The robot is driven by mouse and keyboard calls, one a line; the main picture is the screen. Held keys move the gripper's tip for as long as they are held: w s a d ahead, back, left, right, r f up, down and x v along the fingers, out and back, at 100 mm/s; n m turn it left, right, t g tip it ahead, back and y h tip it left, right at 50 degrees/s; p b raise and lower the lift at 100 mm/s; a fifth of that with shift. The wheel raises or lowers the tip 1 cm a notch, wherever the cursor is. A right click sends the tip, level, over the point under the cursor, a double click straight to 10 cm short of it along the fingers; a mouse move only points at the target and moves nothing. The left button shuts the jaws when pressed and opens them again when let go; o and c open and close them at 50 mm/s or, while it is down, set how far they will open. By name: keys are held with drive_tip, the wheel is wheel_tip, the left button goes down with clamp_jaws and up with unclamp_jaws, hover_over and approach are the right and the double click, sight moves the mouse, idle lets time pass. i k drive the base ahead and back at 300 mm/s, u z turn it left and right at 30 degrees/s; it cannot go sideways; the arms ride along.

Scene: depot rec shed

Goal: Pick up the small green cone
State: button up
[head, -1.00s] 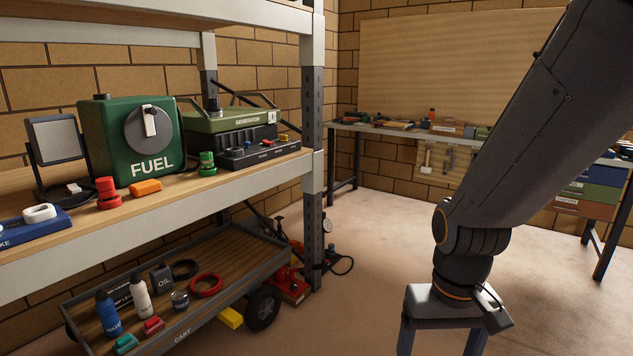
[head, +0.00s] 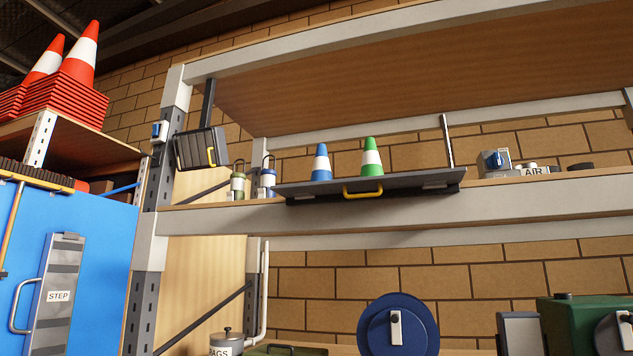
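The small green cone (head: 372,158) has a white band and stands upright on a dark grey tray (head: 420,181) on the upper shelf. A small blue cone (head: 321,163) with a white band stands on the same tray, to the left of the green one, with a gap between them. The tray has a yellow handle (head: 363,190) at its front and juts out over the shelf's front edge. My gripper is not in the head view now.
The shelf's pale front beam (head: 400,211) runs below the tray, and another shelf (head: 420,70) hangs above the cones. Two lanterns (head: 238,184) stand left of the tray. Small boxes (head: 494,162) stand right. Large orange cones (head: 80,55) are stacked far left.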

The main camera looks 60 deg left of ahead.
sight(371, 164)
drive_tip(key=u, duration=1.85)
drive_tip(key=k, duration=0.65)
drive_tip(key=u, duration=0.45)
drive_tip(key=i, duration=1.4)
drive_tip(key=z, duration=0.4)
